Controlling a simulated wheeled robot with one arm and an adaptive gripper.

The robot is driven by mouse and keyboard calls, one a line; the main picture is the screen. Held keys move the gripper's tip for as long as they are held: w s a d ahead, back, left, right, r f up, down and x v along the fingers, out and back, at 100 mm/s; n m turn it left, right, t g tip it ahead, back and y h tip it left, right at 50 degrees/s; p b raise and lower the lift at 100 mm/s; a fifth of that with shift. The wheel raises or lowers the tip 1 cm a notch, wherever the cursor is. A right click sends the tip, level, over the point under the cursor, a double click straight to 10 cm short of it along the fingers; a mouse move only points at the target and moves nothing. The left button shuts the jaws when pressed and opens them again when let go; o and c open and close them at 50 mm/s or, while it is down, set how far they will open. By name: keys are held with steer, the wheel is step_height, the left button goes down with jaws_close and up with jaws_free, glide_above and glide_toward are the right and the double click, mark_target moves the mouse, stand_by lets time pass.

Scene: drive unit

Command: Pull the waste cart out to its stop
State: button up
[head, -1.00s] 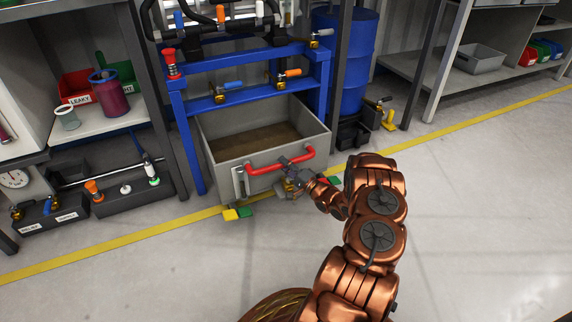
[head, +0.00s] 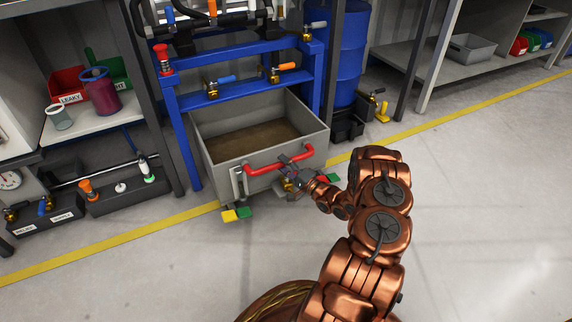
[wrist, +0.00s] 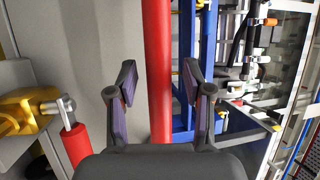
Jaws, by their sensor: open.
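The waste cart (head: 245,176) is a grey open-topped bin with a brown inside bottom. It stands partly out from under the blue frame, its front past the yellow floor line. A red bar handle (head: 262,166) spans its front. My gripper (head: 291,170) is at the right half of this handle. In the wrist view the red bar (wrist: 158,75) passes between the two fingers of my open gripper (wrist: 158,88), with a gap visible on each side. Yellow (head: 229,215) and green (head: 245,212) pedals show low at the cart's front left corner.
The blue frame (head: 173,125) with valves stands around the cart's back. A shelf with red bin (head: 67,85) is at left, a dark manifold (head: 122,197) below it. A blue drum (head: 353,50) is at right. The floor in front (head: 480,200) is clear.

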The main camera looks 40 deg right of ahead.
steer(key=v, duration=1.2)
stand_by(0.6)
